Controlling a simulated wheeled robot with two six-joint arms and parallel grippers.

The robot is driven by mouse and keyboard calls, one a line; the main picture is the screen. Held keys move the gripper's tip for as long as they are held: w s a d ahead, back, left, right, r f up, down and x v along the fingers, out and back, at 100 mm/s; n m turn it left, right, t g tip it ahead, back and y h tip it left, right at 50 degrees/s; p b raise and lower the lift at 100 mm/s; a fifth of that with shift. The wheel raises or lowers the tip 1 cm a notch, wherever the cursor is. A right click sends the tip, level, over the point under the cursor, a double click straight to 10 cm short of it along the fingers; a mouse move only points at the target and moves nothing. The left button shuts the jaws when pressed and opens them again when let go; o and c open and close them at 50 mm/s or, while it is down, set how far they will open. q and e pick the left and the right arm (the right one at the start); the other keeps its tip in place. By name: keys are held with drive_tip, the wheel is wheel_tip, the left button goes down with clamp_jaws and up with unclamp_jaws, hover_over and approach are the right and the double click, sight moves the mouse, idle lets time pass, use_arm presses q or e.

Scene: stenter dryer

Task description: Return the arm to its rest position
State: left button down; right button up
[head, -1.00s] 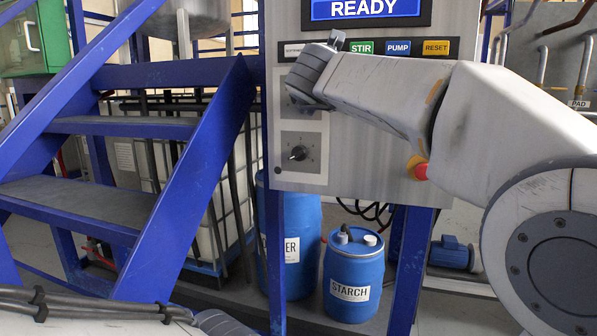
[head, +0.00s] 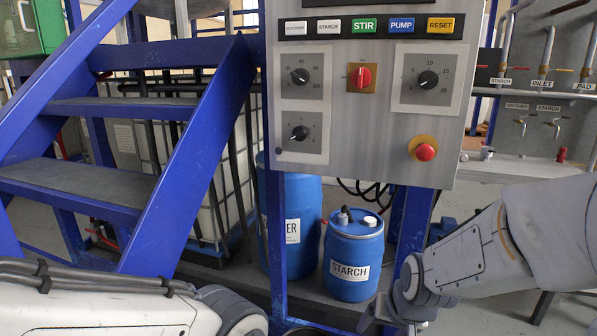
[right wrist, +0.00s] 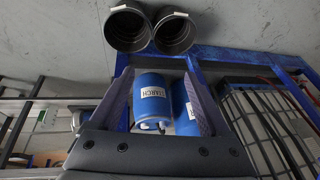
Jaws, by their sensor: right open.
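My right arm comes in from the right in the head view, low and below the control panel (head: 330,160). Its gripper (head: 374,316) points down to the left, in front of the blue STARCH drum (head: 352,270). In the right wrist view the gripper's two fingers (right wrist: 160,98) are spread apart with nothing held between them. The STARCH drum (right wrist: 151,98) shows beyond the gap, not touched as far as I can see. My left arm lies along the bottom left of the head view; its gripper is out of frame.
The panel carries knobs, a red selector (head: 363,77), labelled buttons and a red emergency stop (head: 425,151). Blue stairs (head: 110,150) stand at left. A second blue drum (head: 292,225) is beside STARCH. Pipes and taps (head: 540,85) line the right. Two black cylinders (right wrist: 150,28) show in the wrist view.

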drive_tip(key=s+d+f+n+g, duration=0.2)
drive_tip(key=s+f+n, duration=0.1)
drive_tip(key=s, duration=0.4)
drive_tip(key=s+a+r+n+g, duration=0.1)
drive_tip(key=s+a+r+n, duration=0.25)
drive_tip(key=s+a, duration=0.3)
drive_tip(key=s+a+r+n+g, duration=0.2)
drive_tip(key=s+a+n, duration=0.2)
drive_tip(key=s+a, duration=0.25)
wheel_tip(320, 180, up, 13)
drive_tip(key=p, duration=1.3)
drive_tip(key=shift+a, duration=0.15)
drive_tip(key=shift+w+r+m, duration=0.1)
drive_tip(key=shift+m, duration=0.15)
